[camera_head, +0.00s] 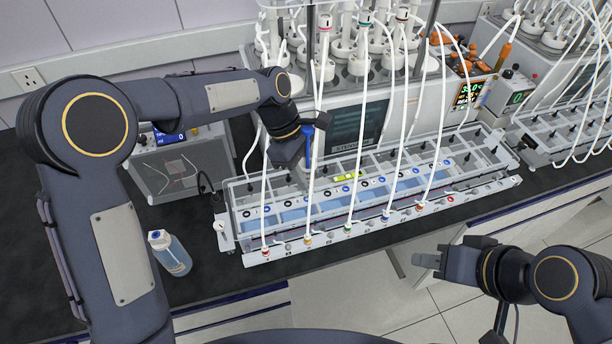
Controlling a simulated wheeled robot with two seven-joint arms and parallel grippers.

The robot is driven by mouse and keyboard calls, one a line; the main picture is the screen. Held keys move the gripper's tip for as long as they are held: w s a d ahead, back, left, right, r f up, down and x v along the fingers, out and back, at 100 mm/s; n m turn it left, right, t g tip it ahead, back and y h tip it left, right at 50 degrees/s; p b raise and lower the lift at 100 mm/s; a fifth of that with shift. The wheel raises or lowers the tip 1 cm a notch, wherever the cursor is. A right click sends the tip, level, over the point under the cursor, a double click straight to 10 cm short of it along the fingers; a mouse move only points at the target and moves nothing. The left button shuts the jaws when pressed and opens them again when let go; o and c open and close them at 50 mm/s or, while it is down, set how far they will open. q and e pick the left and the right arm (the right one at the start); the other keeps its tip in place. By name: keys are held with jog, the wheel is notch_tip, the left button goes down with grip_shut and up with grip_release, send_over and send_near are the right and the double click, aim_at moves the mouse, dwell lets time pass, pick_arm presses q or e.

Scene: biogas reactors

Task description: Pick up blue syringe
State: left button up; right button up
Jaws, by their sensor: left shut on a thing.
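The blue syringe (309,145) is upright above the left part of the long rack, with its wide blue top uppermost. My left gripper (302,152) is at the syringe and shut on it. The fingers partly hide where they grip it. I cannot tell how far the syringe's lower end is from the rack. My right gripper (430,260) is in front of the bench at the lower right, apart from everything. I cannot tell whether its fingers are apart.
The long clear rack (300,245) has white tubes rising from it close to my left gripper. A bottle (171,254) stands at the left front. A grey box with a blue display (170,170) is behind it. A reactor unit (352,130) stands behind the rack.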

pick_arm(q)
jog(key=s+a+r+b, duration=0.2)
jog(key=s+r, duration=0.3)
jog(key=s, duration=0.1)
jog(key=s+a+r+b, duration=0.2)
jog(key=s+a+r, duration=0.1)
jog(key=s+r, duration=0.3)
jog(key=shift+s+a, duration=0.35)
jog(key=shift+s, duration=0.1)
jog(key=shift+r, duration=0.25)
notch_tip(320, 180, up, 3)
jog(key=p, duration=0.4)
jog(key=shift+f, duration=0.15)
jog(key=shift+w+f, duration=0.1)
